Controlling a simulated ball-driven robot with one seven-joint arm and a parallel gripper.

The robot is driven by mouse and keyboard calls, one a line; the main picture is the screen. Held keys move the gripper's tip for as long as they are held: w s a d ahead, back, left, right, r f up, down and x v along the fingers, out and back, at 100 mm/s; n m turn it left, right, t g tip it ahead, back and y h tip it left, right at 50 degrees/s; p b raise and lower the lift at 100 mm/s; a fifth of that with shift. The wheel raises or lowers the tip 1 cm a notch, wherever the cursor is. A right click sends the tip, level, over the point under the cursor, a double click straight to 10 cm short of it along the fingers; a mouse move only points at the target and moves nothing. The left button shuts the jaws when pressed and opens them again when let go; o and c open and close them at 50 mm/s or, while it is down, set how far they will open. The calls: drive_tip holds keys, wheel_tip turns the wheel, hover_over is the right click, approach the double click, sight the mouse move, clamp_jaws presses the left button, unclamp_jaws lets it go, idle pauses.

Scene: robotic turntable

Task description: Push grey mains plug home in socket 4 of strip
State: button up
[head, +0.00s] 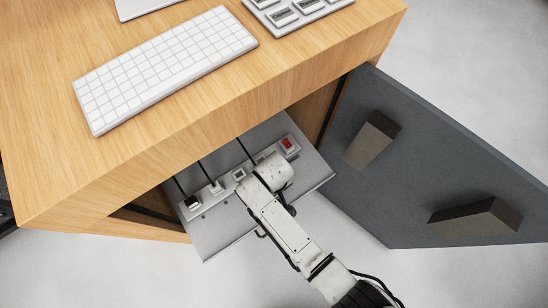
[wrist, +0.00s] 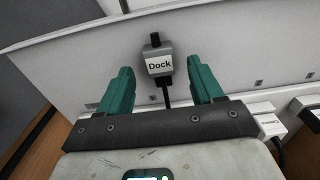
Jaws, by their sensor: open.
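A grey mains plug (wrist: 158,63) labelled "Dock" shows in the wrist view, with a black cable below it. My gripper (wrist: 158,72) is open, with one green finger on each side of the plug and a gap visible at both sides. In the head view, the light power strip (head: 294,151) lies on a grey shelf inside the desk. My wrist covers its middle, so the grey plug and socket 4 are hidden there. I cannot tell how deep the plug sits.
A black plug (head: 192,202) and a white plug (head: 215,187) sit toward the strip's left end; a red switch (head: 288,143) is at its right. A white plug (wrist: 268,122) is close right of my gripper. The wooden desktop (head: 170,120) overhangs; a grey door (head: 410,150) stands open.

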wheel_tip(320, 180, down, 2)
drive_tip(key=c, duration=1.1)
drive_tip(key=shift+r, duration=0.1)
drive_tip(key=shift+c, duration=0.2)
